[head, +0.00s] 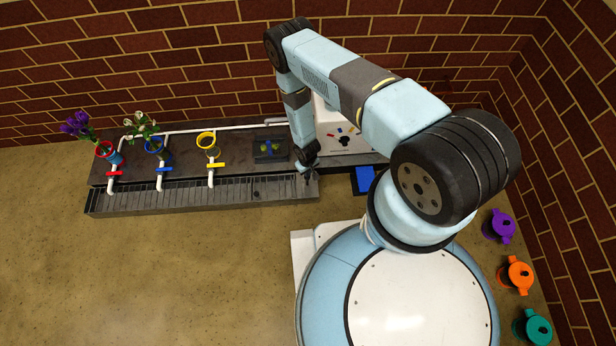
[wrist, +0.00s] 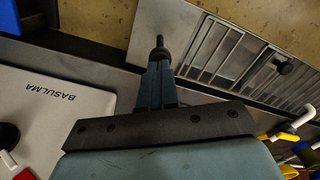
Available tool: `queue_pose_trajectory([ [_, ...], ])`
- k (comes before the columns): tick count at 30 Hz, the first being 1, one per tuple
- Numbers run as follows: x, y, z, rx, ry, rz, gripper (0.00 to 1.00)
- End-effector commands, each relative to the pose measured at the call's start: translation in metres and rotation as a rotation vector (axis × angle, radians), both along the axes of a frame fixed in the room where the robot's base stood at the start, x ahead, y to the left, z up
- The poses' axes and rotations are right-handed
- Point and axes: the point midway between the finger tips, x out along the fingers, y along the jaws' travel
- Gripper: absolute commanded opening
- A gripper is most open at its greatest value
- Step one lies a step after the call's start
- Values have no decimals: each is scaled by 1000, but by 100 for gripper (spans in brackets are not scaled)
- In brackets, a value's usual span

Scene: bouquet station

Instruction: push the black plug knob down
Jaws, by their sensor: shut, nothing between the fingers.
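A small round black knob (wrist: 283,65) stands up from the slatted metal trough (wrist: 208,48) in the wrist view, right of my fingertips. I cannot make it out clearly in the head view, where my arm's end is near the trough's right end (head: 200,194). My gripper (wrist: 160,48) is shut and empty, with its dark fingertips together. In the wrist view the tips appear over the plain end of the trough, apart from the knob. The head view shows my gripper (head: 309,177) small and pointing down. Its height above the trough is hard to tell.
A white box marked BASULMA (wrist: 62,105) stands close beside my gripper. White pipes with red, blue and yellow valves (head: 216,165) reach over the trough; flower vases (head: 108,153) stand behind. A blue block (head: 364,179) lies right of the trough. Coloured lidded pots (head: 498,226) stand far right.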

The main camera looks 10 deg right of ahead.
Motion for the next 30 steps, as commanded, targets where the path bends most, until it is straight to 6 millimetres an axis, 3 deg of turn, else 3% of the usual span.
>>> queue_pose_trajectory([
  [30,0,0,-28,0,0,0,0],
])
